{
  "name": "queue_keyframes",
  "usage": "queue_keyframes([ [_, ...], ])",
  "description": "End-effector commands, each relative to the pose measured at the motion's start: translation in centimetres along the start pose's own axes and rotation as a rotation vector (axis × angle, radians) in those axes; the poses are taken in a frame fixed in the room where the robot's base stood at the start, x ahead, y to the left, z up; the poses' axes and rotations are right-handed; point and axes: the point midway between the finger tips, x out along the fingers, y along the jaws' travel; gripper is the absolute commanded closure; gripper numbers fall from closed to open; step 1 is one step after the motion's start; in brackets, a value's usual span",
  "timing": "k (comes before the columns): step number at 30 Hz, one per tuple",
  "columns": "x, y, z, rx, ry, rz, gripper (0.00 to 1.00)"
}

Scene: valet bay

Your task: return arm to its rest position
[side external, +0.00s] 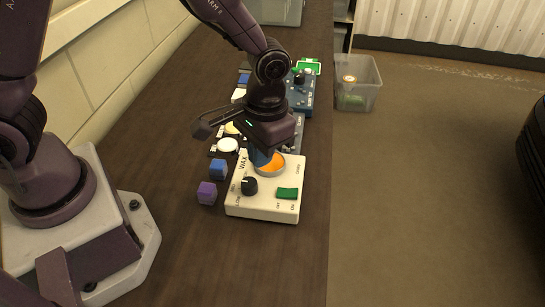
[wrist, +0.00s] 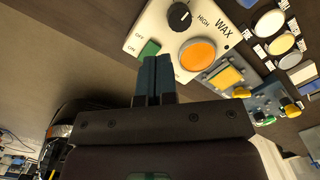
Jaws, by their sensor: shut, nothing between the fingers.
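My gripper (wrist: 153,80) is shut and empty. In the wrist view its fingertips are just beside the orange round button (wrist: 198,55) of the cream WAX box, near the green switch (wrist: 149,49). In the side external view my gripper (side external: 264,157) hangs over the back part of the WAX box (side external: 262,206) and partly hides the orange button (side external: 272,165). Whether the fingertips touch the box I cannot tell. The black knob (side external: 249,186) and the green switch (side external: 287,193) show at the box's front.
A purple cube (side external: 207,193) and a blue cube (side external: 218,169) lie left of the box. Round pads (side external: 228,145) and blue control boxes (side external: 300,94) stand behind it on the dark bench (side external: 180,135). A clear bin (side external: 357,85) stands on the floor to the right.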

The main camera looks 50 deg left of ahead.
Motion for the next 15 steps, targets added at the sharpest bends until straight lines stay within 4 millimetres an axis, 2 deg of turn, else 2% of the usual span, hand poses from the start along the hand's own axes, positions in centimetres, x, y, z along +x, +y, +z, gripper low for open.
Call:
queue_keyframes([
  [1,-1.6,-0.7,0.6,0.023,0.013,0.007,1.00],
  [9,-9.4,-5.0,4.9,0.127,0.128,0.040,1.00],
  [15,-14.1,-8.2,8.9,0.147,0.275,0.049,1.00],
])
